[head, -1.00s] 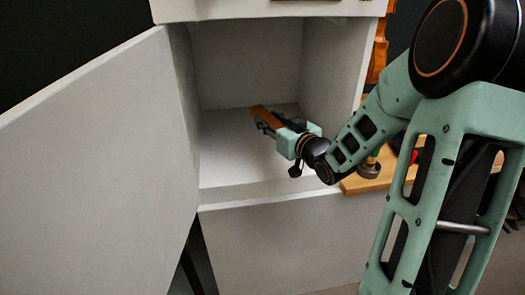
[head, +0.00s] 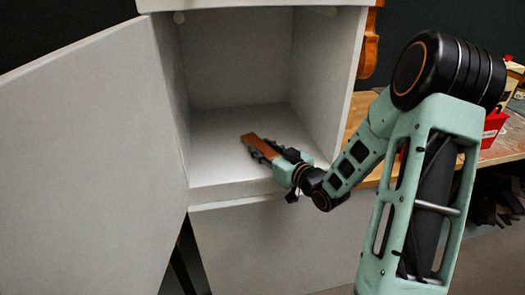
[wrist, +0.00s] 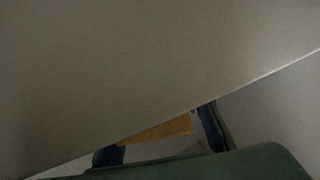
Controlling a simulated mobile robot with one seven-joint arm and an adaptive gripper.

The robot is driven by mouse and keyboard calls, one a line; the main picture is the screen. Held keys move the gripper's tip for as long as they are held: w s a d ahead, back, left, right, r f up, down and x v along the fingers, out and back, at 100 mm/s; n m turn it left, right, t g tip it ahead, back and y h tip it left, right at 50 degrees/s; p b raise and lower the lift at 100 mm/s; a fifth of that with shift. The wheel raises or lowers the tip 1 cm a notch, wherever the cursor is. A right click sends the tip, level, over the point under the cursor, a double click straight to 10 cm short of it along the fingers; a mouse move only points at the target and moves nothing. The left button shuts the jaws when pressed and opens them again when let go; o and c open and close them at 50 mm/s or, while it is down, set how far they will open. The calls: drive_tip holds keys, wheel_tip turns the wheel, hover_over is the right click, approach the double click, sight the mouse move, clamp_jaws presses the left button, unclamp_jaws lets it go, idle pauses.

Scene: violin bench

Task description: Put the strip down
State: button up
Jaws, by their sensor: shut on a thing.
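The strip (head: 258,147) is a thin, flat, orange-brown wooden piece. My gripper (head: 262,152) is shut on it inside the open white cabinet (head: 225,168), near the front of the compartment floor. In the head view the strip's free end points to the back left. In the wrist view the strip (wrist: 158,130) shows as a tan band between the two dark fingers (wrist: 160,140), partly hidden by a green part of my gripper. I cannot tell whether the strip touches the floor.
The cabinet door (head: 80,150) stands wide open on the left. The compartment's back and side walls are close around, and its floor is otherwise bare. A wooden bench (head: 505,147) with a red container (head: 494,128) is at the right. A violin (head: 369,45) hangs behind the cabinet.

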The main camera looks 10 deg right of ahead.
drive_tip(key=shift+r, duration=0.1)
drive_tip(key=shift+f, duration=0.3)
drive_tip(key=o, duration=1.2)
drive_tip(key=shift+r, duration=0.1)
drive_tip(key=shift+s+d+r, duration=0.1)
drive_tip(key=shift+s+r, duration=0.05)
drive_tip(key=shift+r, duration=0.1)
drive_tip(key=p+v, duration=0.1)
drive_tip(key=v, duration=1)
drive_tip(key=shift+s+p, duration=0.3)
drive_tip(key=shift+p, duration=0.05)
drive_tip(key=shift+d, duration=0.15)
